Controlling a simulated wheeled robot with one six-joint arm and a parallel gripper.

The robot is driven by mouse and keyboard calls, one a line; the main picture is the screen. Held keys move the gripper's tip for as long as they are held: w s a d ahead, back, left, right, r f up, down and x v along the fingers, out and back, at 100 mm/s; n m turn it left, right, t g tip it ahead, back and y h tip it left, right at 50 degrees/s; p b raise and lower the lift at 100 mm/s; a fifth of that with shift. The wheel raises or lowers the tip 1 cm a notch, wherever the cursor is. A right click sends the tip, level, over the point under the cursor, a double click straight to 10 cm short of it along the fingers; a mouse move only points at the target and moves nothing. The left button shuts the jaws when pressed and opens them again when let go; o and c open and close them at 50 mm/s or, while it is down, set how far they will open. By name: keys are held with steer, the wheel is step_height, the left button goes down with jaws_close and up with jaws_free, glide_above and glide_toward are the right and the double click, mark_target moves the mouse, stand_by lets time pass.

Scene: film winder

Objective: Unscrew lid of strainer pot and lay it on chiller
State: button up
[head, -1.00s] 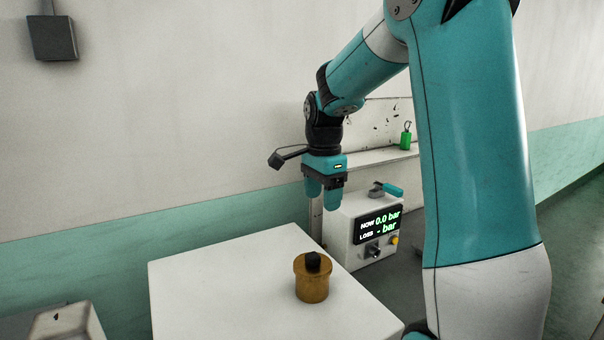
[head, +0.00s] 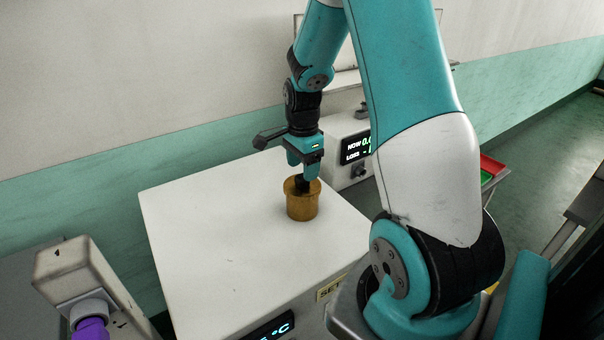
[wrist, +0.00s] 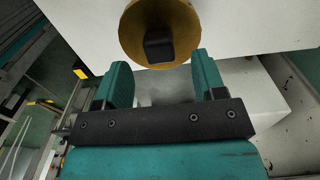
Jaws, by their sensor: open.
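The strainer pot (head: 302,206) is a small brass-coloured pot that stands upright on the white top of the chiller (head: 210,230). Its lid (head: 290,187) is on it, with a black knob that shows in the wrist view (wrist: 159,45). My gripper (head: 304,184) points down at the lid from above. In the wrist view my gripper (wrist: 160,65) is open, its two teal fingers apart. The knob lies ahead of the gap between the fingers. In the head view the fingers overlap the knob, so I cannot tell there whether they touch it.
A white box with a bar display (head: 352,150) stands just behind the chiller. Red and green trays (head: 490,170) are at right. A grey-white unit with a purple part (head: 90,328) stands at lower left. The chiller top is clear around the pot.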

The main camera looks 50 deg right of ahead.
mark_target(302, 183)
steer(key=shift+f, duration=1.8)
steer(key=c, duration=1)
steer(key=n+p, duration=0.1)
steer(key=n, duration=0.3)
steer(key=shift+c, duration=0.2)
